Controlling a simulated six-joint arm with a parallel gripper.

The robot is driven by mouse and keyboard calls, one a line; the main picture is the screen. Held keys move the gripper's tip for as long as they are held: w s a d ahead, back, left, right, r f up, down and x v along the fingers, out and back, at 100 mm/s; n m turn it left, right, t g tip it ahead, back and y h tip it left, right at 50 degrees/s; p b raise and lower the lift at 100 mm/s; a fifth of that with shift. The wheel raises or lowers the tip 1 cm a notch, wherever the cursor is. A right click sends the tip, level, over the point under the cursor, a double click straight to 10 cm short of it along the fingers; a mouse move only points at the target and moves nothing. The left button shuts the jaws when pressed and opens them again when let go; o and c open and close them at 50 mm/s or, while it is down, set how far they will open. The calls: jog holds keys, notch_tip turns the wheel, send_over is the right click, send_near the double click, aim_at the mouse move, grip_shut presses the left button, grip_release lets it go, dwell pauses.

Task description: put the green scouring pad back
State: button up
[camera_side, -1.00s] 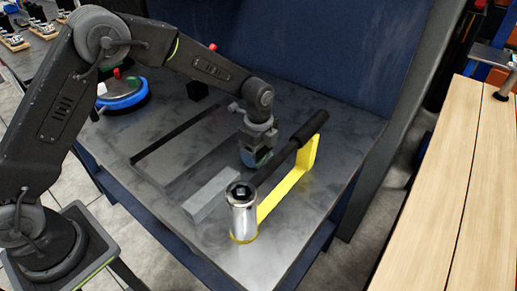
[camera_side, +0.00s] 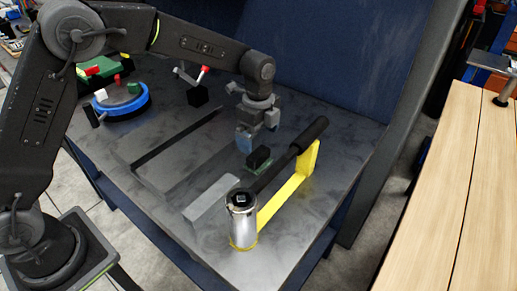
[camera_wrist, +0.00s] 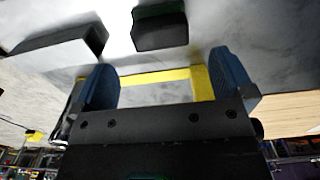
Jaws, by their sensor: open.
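The green scouring pad (camera_side: 250,167) shows as a thin green edge under a black block-shaped top, on the grey metal table near the black bar. It also shows in the wrist view (camera_wrist: 160,27), dark with a hint of green, beyond my fingers. My gripper (camera_side: 244,143) hangs just above and slightly left of the pad in the side view. Its two blue fingers (camera_wrist: 165,85) are spread apart with nothing between them in the wrist view. I cannot tell how far the pad is below the fingertips.
A yellow bracket (camera_side: 283,199) carries a long black-handled bar (camera_side: 309,135), with a metal cylinder (camera_side: 243,227) at its near end. A grey block (camera_side: 211,199) lies left of it. A blue round fixture (camera_side: 122,111) and a black cube (camera_side: 198,96) stand further back. The table's front right is clear.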

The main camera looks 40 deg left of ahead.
aim_at(258, 153)
jog(key=s+a+r+n+t, duration=0.25)
jog(key=s+r+n, duration=0.25)
jog(key=s+r, duration=0.25)
jog(key=s+a+r+n+t, duration=0.1)
jog(key=s+a+r+n, duration=0.3)
jog(key=s+r, duration=0.35)
jog(key=s+a+f+n+t, duration=0.1)
jog(key=s+a+n+t, duration=0.1)
jog(key=s+n, duration=0.7)
jog(key=s, duration=0.3)
jog(key=shift+s+a+f, duration=0.3)
jog(key=shift+s+a, duration=0.05)
